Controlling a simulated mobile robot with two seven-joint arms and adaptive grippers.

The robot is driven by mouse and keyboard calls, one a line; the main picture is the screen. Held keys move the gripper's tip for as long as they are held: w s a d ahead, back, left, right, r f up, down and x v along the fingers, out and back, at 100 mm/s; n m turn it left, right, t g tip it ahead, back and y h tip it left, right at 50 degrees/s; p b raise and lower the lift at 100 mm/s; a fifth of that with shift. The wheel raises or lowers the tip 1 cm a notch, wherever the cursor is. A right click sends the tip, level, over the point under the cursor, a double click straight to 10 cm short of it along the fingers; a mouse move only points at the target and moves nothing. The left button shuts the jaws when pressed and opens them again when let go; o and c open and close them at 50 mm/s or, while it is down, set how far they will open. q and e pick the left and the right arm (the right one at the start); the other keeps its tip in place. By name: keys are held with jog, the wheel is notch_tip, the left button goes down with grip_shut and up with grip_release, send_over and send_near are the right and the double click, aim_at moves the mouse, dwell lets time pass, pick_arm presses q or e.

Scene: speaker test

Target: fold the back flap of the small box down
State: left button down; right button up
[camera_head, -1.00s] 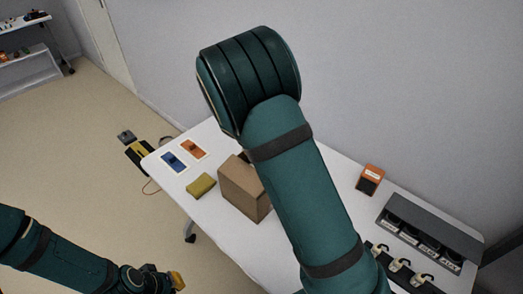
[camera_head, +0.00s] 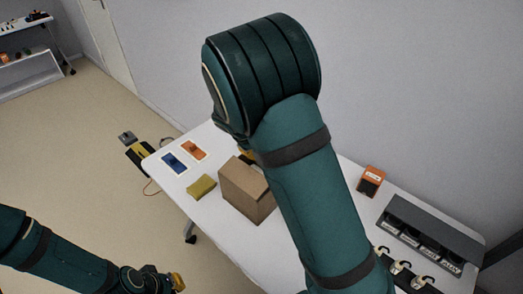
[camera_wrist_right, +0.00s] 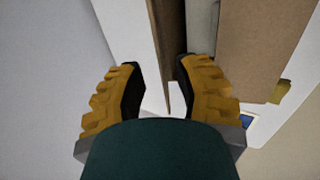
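The small brown cardboard box (camera_head: 243,196) stands on the white table in the head view. Its top is partly hidden by my right arm. A bit of my right gripper (camera_head: 247,154) shows at the box's back top edge. In the right wrist view, my right gripper (camera_wrist_right: 158,68) is open, its two yellow fingers apart. A thin brown flap (camera_wrist_right: 168,70) seen nearly edge-on lies between them, nearer the right finger; contact is unclear. The box's brown side (camera_wrist_right: 255,45) fills the upper right. My left gripper (camera_head: 177,282) is low at the left, away from the table; its fingers are unclear.
A yellow block (camera_head: 202,187) lies left of the box, with a blue card (camera_head: 174,162) and an orange card (camera_head: 194,150) behind it. An orange device (camera_head: 371,180) and a dark rack (camera_head: 432,232) stand at the right. The wall is behind the table.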

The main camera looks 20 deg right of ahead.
jog(key=v, duration=0.8)
jog(key=shift+d, duration=0.1)
jog(key=shift+c, duration=0.4)
